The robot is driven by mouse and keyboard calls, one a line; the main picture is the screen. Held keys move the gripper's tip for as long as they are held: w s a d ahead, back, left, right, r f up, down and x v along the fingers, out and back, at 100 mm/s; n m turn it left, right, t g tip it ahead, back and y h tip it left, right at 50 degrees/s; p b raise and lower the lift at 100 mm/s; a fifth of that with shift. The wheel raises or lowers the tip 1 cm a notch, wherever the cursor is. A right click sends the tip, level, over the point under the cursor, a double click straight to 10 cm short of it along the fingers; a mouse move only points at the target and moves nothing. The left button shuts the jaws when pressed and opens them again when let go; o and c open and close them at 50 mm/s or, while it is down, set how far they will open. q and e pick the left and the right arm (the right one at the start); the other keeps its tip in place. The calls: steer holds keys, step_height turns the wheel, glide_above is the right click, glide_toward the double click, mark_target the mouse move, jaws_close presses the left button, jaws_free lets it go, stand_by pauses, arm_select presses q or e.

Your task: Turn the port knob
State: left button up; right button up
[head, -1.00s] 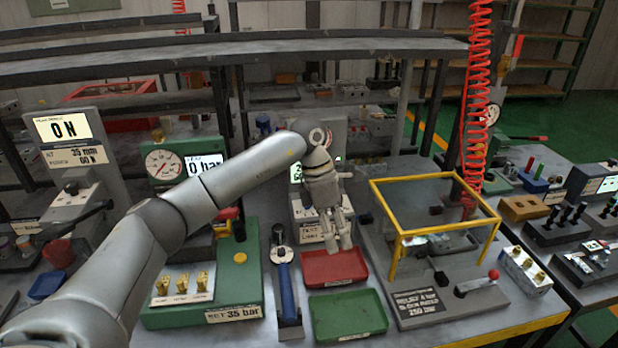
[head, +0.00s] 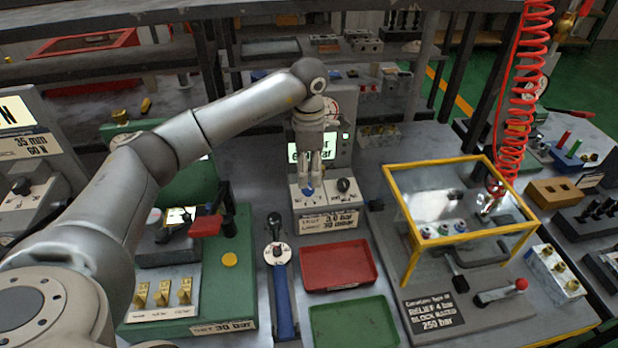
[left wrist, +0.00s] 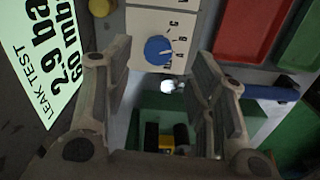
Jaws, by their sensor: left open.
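A blue knob (head: 308,190) sits on the pale panel of the leak test unit (head: 325,215), in the head view. In the left wrist view the blue knob (left wrist: 158,48) has a white pointer mark, with printed letters beside it. My left gripper (head: 310,178) hangs pointing down at the knob and partly covers it in the head view. In the left wrist view the open left gripper (left wrist: 155,75) has its fingers on either side of the knob with clear gaps; I cannot tell how far above it they are. My right gripper is not in view.
A black knob (head: 344,184) is close right of the blue one. The unit's lit screen (head: 313,150) stands behind. A red tray (head: 338,265) and a green tray (head: 353,322) lie in front. A yellow-framed guard (head: 455,237) stands at right.

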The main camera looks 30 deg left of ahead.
mark_target(309, 186)
arm_select(q)
step_height(309, 186, down, 4)
steer(key=shift+w+r+p, duration=0.1)
steer(key=shift+w+p, duration=0.05)
steer(key=shift+p, duration=0.15)
steer(key=shift+f, duration=0.4)
steer(key=c, duration=1)
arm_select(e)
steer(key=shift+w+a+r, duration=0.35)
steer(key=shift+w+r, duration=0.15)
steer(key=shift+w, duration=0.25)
